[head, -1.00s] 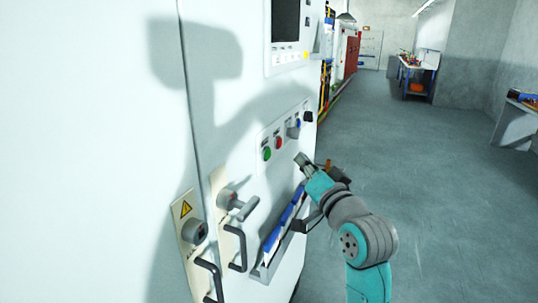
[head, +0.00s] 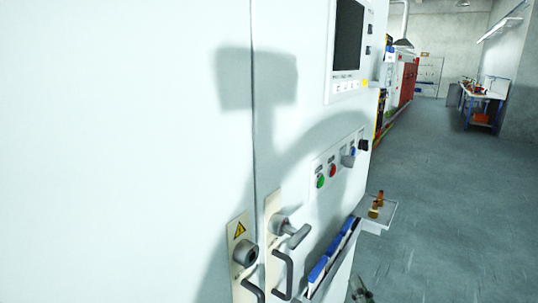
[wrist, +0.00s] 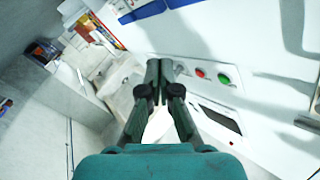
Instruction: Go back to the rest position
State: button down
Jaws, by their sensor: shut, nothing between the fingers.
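My gripper (wrist: 158,75) shows in the middle of the wrist view. Its two dark fingers are together, with nothing between them. In the head view most of my arm is out of the picture. Only a small dark part, probably of my gripper (head: 362,290), shows at the bottom edge, right of the cabinet.
The white cabinet (head: 130,130) fills the head view's left, with a button panel (head: 340,166), black handles (head: 283,274) and a rack of blue folders (head: 330,262) jutting out. A small shelf (head: 386,213) holds brown items. Open floor (head: 450,200) lies right; a workbench (head: 483,102) stands far back.

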jog(key=s+f+n+g+h, duration=0.1)
jog(key=s+f+n+g, duration=0.1)
jog(key=s+f, duration=1.5)
jog(key=s+a+n+g, duration=0.1)
jog(key=s+n, duration=0.2)
jog(key=s, duration=2.3)
jog(key=shift+s+a+r+n+g, duration=0.15)
jog(key=shift+s+r+n+g, duration=0.15)
jog(key=shift+s+r, duration=0.1)
